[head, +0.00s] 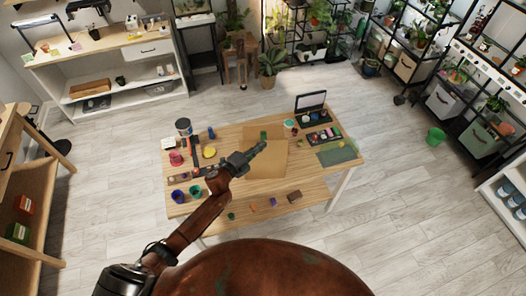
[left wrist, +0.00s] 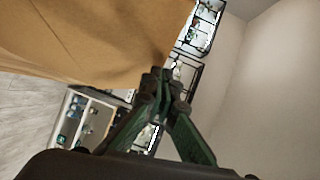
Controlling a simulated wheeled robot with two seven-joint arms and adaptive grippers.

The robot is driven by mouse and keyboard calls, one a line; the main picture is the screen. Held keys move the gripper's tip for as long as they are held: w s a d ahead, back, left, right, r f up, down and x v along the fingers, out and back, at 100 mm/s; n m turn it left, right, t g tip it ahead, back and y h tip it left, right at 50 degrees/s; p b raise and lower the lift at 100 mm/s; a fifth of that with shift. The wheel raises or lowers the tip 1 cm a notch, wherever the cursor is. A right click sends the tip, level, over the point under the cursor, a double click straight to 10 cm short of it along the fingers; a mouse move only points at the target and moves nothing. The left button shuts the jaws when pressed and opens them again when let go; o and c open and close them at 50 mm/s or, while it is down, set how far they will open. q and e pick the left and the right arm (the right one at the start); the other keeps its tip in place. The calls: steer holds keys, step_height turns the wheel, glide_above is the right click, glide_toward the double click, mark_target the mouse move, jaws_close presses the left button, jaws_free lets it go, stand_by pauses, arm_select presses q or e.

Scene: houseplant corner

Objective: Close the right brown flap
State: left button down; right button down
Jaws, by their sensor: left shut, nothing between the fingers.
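A brown cardboard box (head: 268,167) sits in the middle of the wooden table, with brown panels spread about it. I cannot tell from this distance which panel is the right flap or how far it is folded. My left gripper (head: 261,148) is shut and empty, over the box in the head view, hiding part of it. In the left wrist view a large brown cardboard sheet (left wrist: 85,40) fills the upper left, and the shut fingertips (left wrist: 158,78) are close to its edge. Whether they touch it is unclear. My right gripper is not in view.
The table (head: 222,210) also holds blue and green cups (head: 188,195) at left, a yellow item (head: 209,152), a dark laptop-like case (head: 311,104) at the back right, and a green mat (head: 338,152) at right. Small loose items lie along the front edge.

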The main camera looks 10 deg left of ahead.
mark_target(258, 142)
arm_select(q)
steer(key=shift+w+a+f+b, duration=0.15)
steer(key=shift+w+b, duration=0.2)
steer(key=shift+w, duration=0.2)
steer(key=shift+w+a+f+b, duration=0.1)
steer(key=shift+w+b, duration=0.2)
steer(key=shift+w, duration=0.2)
steer(key=shift+w+a+f, duration=0.15)
steer(key=shift+w, duration=0.5)
steer(key=shift+w+f, duration=0.1)
steer(key=shift+w, duration=0.45)
steer(key=w+f+g, duration=0.1)
steer(key=w+f, duration=0.1)
steer(key=w+a+f+n+g+b, duration=0.1)
steer(key=f, duration=0.1)
steer(key=shift+w+f+n, duration=0.15)
steer(key=shift+w+n, duration=0.15)
steer(key=shift+w, duration=0.05)
steer(key=shift+w+a+f, duration=0.1)
steer(key=shift+f, duration=0.15)
